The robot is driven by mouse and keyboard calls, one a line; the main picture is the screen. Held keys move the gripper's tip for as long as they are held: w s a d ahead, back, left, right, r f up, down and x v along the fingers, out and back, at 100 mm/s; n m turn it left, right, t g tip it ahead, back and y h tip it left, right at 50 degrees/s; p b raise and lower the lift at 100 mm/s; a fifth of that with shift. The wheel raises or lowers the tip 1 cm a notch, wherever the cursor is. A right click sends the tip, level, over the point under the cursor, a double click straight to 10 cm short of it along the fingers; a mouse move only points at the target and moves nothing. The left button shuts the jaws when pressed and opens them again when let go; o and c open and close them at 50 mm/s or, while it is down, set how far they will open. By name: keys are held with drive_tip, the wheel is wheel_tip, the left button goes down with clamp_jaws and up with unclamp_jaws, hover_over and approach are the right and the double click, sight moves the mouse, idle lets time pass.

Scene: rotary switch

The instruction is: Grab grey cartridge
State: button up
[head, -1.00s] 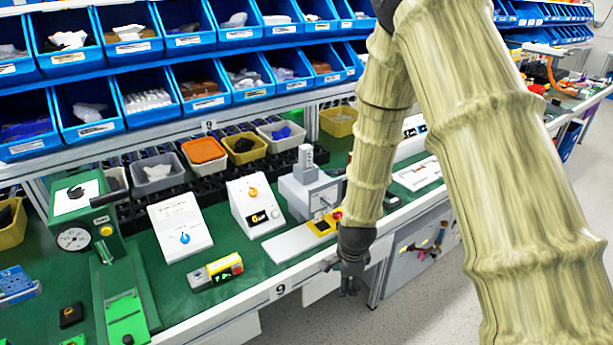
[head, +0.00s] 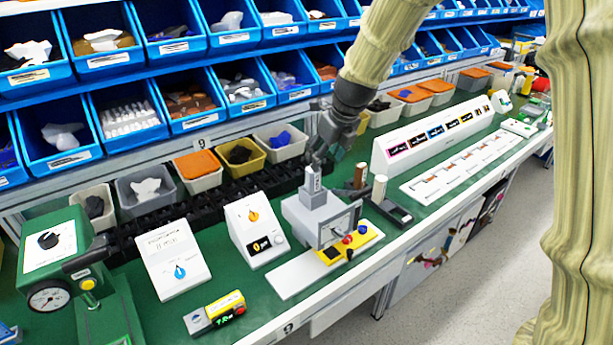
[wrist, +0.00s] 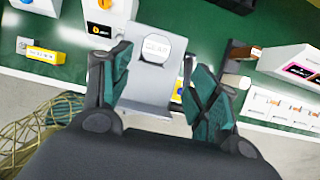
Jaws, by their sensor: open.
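A grey upright block, which looks like the grey cartridge (head: 313,183), stands on top of a grey bench machine (head: 318,222) in the head view. My gripper (head: 322,155) is just above and behind it, pointing down, and partly overlaps its upper end in the picture. In the wrist view, my gripper (wrist: 160,60) is open, with its green-padded fingers apart. A grey surface with a round pale label reading something like "GEAR" shows between them; I cannot tell if it is the cartridge or the machine. No contact is visible.
A white control box (head: 256,231) stands left of the machine, and a dark stand with brown and white cylinders (head: 379,188) stands right of it. Blue bins (head: 205,97) line the shelves behind. A yellow handheld device (head: 216,314) lies at the bench's front edge.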

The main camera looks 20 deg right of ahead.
sight(313, 177)
drive_tip(key=x, duration=0.2)
drive_tip(key=p+x, duration=0.1)
drive_tip(key=x, duration=0.2)
drive_tip(key=shift+w+a, duration=0.1)
drive_tip(key=shift+a, duration=0.1)
drive_tip(key=shift+s, duration=0.25)
drive_tip(key=shift+a+p+x, duration=0.2)
drive_tip(key=shift+p+x, duration=0.85)
drive_tip(key=shift+x, duration=1.55)
drive_tip(key=shift+r, duration=0.1)
drive_tip(key=c, duration=1.2)
drive_tip(key=shift+w+r, duration=0.1)
